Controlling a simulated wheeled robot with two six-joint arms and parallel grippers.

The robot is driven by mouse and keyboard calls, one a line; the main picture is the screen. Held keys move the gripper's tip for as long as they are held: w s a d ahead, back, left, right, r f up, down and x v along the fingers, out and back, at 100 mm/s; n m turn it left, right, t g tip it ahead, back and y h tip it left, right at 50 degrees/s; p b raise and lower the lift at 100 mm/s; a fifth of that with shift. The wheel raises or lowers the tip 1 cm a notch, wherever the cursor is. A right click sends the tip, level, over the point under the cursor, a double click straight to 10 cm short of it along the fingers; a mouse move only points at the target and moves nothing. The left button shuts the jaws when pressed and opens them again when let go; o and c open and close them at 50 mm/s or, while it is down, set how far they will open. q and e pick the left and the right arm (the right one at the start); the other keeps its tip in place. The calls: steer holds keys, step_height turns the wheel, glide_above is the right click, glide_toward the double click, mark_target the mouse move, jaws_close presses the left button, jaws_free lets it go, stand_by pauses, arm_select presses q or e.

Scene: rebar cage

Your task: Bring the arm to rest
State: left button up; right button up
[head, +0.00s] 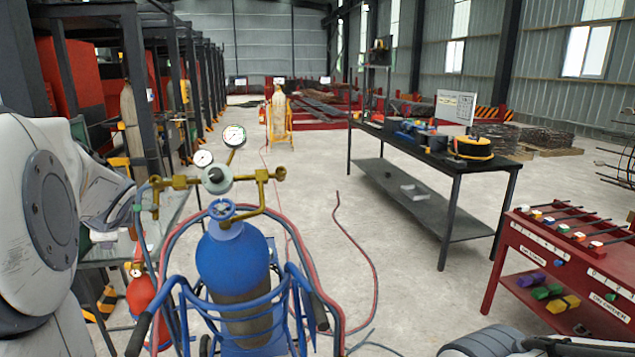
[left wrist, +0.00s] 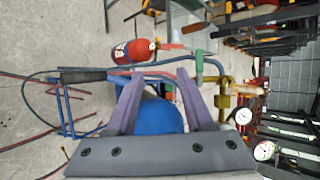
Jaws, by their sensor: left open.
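My left arm (head: 45,210) fills the left edge of the head view, beside the gas cart. My left gripper (left wrist: 160,82) shows in the left wrist view with its two purple-grey fingers apart. The blue gas cylinder (left wrist: 162,113) appears behind the gap between the fingers; I see nothing gripped. In the head view the cylinder (head: 232,255) stands upright in a blue cart with brass valves and gauges on top. Part of my right arm (head: 500,342) shows at the bottom right; its gripper is out of view.
A red cylinder (head: 141,292) stands left of the cart. Red and blue hoses (head: 372,265) run over the floor. A black workbench (head: 450,163) with tools and a red rack (head: 530,245) stand on the right. The floor between cart and bench is mostly open.

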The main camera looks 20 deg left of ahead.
arm_select(q)
steer(key=w+d+f+n+h, duration=0.1)
steer(key=d+f+h, duration=0.35)
steer(key=d, duration=1.15)
steer(key=w+d+f+n+h, duration=0.1)
steer(key=d+f+h, duration=0.35)
steer(key=d, duration=1.15)
steer(key=s+d+f+g, duration=0.2)
steer(key=s+d+f, duration=0.1)
steer(key=s+d, duration=0.5)
steer(key=s+d+f+g+h, duration=0.1)
steer(key=s+d+f+g, duration=0.2)
steer(key=s+d, duration=0.5)
steer(key=s+f, duration=0.1)
steer(key=s, duration=0.2)
steer(key=shift+s+d+f+n, duration=0.15)
steer(key=shift+s+d+n, duration=0.05)
steer(key=shift+d+n, duration=0.15)
steer(key=shift+c, duration=0.2)
